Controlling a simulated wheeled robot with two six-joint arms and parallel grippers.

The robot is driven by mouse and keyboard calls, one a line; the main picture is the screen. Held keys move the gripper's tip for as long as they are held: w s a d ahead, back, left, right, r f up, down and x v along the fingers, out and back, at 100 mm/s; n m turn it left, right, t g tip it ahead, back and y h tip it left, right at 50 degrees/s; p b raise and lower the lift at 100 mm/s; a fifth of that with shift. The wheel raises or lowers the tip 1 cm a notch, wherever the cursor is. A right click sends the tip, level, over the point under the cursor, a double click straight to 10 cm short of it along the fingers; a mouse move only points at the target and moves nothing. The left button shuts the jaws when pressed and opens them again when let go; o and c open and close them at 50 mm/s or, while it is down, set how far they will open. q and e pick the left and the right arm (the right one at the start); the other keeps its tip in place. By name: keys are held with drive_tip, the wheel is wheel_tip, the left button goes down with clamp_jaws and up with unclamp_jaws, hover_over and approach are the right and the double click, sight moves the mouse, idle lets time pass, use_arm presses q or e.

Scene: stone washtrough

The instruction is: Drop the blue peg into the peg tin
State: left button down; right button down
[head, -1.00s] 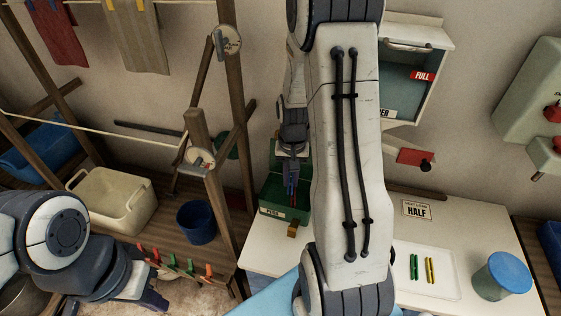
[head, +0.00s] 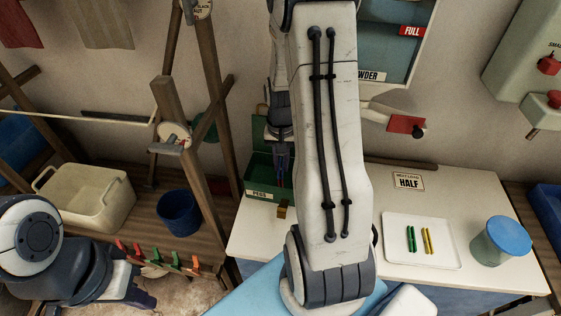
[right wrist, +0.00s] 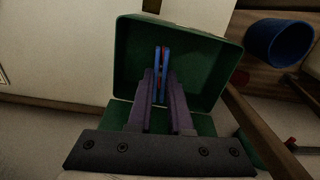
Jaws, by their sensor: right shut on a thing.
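The peg tin (head: 259,194) is an open green box with a PEGS label, on the pale worktop left of my right arm. My right gripper (head: 281,168) points down over the tin. In the right wrist view, my right gripper (right wrist: 161,82) is shut on the blue peg (right wrist: 157,58), which shows some red along its middle. The green tin (right wrist: 205,70) surrounds the peg in that view; I cannot tell how far the peg is inside it. My left gripper (head: 138,297) is low at the left, and its fingers are not clear.
A white tray (head: 395,252) holds green pegs (head: 411,239) and yellow pegs (head: 427,241). A blue-lidded jar (head: 500,243) stands right of it. Wooden posts (head: 190,140) stand left of the tin. A blue bucket (head: 179,212) and cream tub (head: 85,200) sit on the wooden shelf.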

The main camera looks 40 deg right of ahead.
sight(280, 167)
drive_tip(key=c, duration=0.8)
unclamp_jaws()
drive_tip(key=shift+o, duration=0.2)
drive_tip(key=shift+r, duration=0.1)
wheel_tip(280, 167, up, 10)
drive_tip(key=shift+r, duration=0.2)
drive_tip(key=shift+a, duration=0.15)
